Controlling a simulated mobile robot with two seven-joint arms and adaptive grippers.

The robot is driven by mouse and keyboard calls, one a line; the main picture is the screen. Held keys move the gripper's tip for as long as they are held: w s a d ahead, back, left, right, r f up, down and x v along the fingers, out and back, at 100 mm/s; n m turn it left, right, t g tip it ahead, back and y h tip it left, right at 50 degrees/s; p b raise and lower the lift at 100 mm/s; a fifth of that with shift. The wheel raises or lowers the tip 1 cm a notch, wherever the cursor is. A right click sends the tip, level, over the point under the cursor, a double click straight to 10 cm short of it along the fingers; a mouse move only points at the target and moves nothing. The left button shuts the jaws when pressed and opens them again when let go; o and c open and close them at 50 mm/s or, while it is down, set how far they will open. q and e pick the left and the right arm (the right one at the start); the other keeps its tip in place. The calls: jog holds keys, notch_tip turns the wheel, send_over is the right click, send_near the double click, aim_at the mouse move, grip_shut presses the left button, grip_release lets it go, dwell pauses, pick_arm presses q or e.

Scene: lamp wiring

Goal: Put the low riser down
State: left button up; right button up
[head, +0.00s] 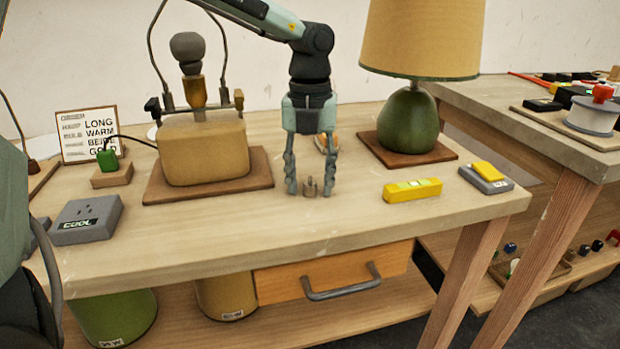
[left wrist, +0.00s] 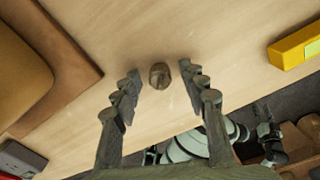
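A small grey-brown metal piece, which looks like the low riser (head: 310,187), stands on the wooden table between the fingertips of my left gripper (head: 310,191). It also shows in the left wrist view (left wrist: 159,75), between the fingers of my left gripper (left wrist: 160,80). The gripper points down and is open, with a gap on each side of the piece. The fingertips are close to the table top; I cannot tell whether they touch it.
A beige lamp base (head: 203,152) on a brown board stands to the left. A green lamp (head: 408,122) with a tan shade stands behind to the right. A yellow level (head: 412,190) and a grey switch with a yellow top (head: 486,177) lie to the right.

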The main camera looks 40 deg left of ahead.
jog(key=shift+s+d+f, duration=0.1)
jog(key=shift+d, duration=0.1)
pick_arm(q)
jog(key=shift+r, duration=0.1)
jog(key=shift+w+r, duration=0.1)
jog(key=shift+r, duration=0.75)
notch_tip(320, 180, up, 10)
jog(key=shift+r, duration=0.15)
pick_arm(e)
jog(key=shift+a+f, duration=0.2)
jog(key=shift+f, duration=0.15)
